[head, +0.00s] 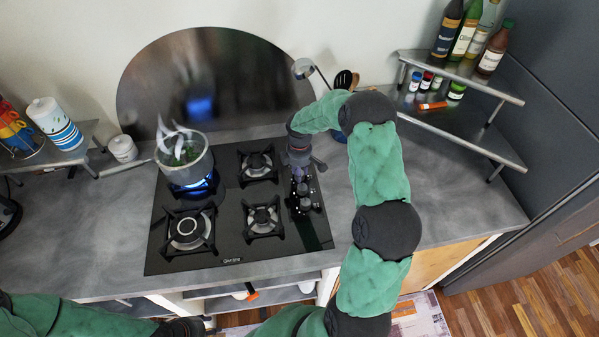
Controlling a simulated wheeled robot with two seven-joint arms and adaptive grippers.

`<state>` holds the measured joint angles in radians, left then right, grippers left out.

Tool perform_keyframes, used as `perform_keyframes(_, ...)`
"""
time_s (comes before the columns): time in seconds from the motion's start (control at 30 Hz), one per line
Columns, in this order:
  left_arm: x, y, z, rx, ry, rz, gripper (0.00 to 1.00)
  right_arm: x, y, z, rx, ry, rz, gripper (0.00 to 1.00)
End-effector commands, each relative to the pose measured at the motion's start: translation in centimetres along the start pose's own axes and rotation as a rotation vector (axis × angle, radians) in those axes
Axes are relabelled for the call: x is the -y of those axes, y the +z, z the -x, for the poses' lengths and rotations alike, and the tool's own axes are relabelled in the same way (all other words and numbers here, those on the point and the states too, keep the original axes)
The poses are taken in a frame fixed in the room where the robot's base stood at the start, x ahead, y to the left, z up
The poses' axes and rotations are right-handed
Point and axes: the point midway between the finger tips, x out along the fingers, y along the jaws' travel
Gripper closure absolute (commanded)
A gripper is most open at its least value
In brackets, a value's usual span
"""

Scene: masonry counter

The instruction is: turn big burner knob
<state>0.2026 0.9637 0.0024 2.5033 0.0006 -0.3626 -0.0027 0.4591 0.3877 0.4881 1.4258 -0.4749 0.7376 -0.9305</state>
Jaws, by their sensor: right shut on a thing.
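The black gas hob (158,253) has several burners, with a column of small dark knobs (305,203) on its right side. My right gripper (301,173) points down over the far end of the knob column and is shut on a knob there; the gripper mostly hides that knob. The front left burner (189,229) is a large one with no visible flame. A blue flame (202,188) shows under a steaming pot (186,168) on the back left burner. My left gripper (196,327) is low at the bottom edge, and its fingers are not clear.
Ladle and dark utensils (343,80) stand behind my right arm. A tiered shelf (455,115) with bottles and jars is at the right. A paper roll (54,122) and white jar (123,148) are at the left. The grey counter (75,225) is bare at front left.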

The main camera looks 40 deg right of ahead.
Motion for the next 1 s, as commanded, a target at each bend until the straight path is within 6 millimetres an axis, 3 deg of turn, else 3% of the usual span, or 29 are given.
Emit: perform_keyframes(1.0,1.2,-0.1,-3.5,0.000,0.000,0.000,0.60,0.0,0.0,-0.1,0.000,0.000,-0.917,0.99)
